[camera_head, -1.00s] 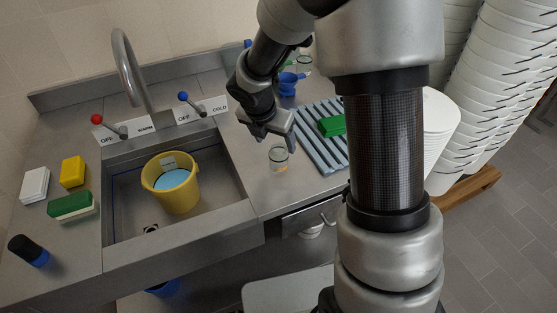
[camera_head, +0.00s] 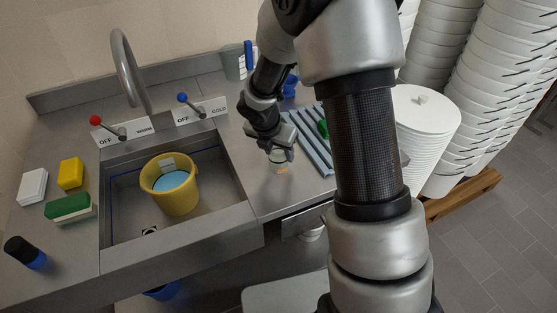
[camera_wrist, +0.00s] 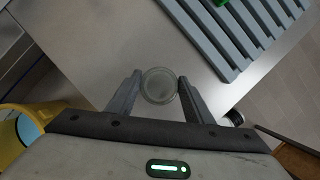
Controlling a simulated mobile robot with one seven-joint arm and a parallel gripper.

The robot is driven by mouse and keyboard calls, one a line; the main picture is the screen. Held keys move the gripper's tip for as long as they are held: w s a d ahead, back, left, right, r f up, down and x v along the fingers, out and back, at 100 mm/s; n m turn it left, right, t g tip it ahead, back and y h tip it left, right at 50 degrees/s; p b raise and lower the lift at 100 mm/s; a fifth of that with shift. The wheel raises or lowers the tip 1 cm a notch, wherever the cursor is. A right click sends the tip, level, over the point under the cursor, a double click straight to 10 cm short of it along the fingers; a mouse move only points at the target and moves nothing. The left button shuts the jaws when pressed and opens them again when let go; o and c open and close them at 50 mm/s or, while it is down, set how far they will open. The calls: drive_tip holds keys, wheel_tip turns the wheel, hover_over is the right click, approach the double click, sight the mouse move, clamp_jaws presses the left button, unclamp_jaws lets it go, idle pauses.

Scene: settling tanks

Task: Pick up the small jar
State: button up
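The small jar is clear glass and stands on the steel counter to the right of the sink. In the wrist view the jar (camera_wrist: 159,86) shows from above as a round rim, between the two fingers of my gripper (camera_wrist: 158,92). The fingers stand on either side of it, with a small gap visible at least on the left. In the head view my gripper (camera_head: 279,155) is over the jar (camera_head: 280,168) and hides its upper part. The gripper is open.
A grey-blue ribbed rack (camera_head: 312,150) with a green item (camera_head: 323,129) lies just right of the jar. The sink on the left holds a yellow bucket (camera_head: 176,197). Stacked white tubs (camera_head: 425,115) stand at the right. Sponges (camera_head: 70,208) lie on the far-left counter.

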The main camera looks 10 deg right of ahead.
sight(278, 153)
drive_tip(key=c, duration=0.4)
drive_tip(key=shift+r, duration=0.1)
wheel_tip(278, 153, up, 10)
drive_tip(key=shift+f+p, duration=0.1)
drive_tip(key=shift+p, duration=1.05)
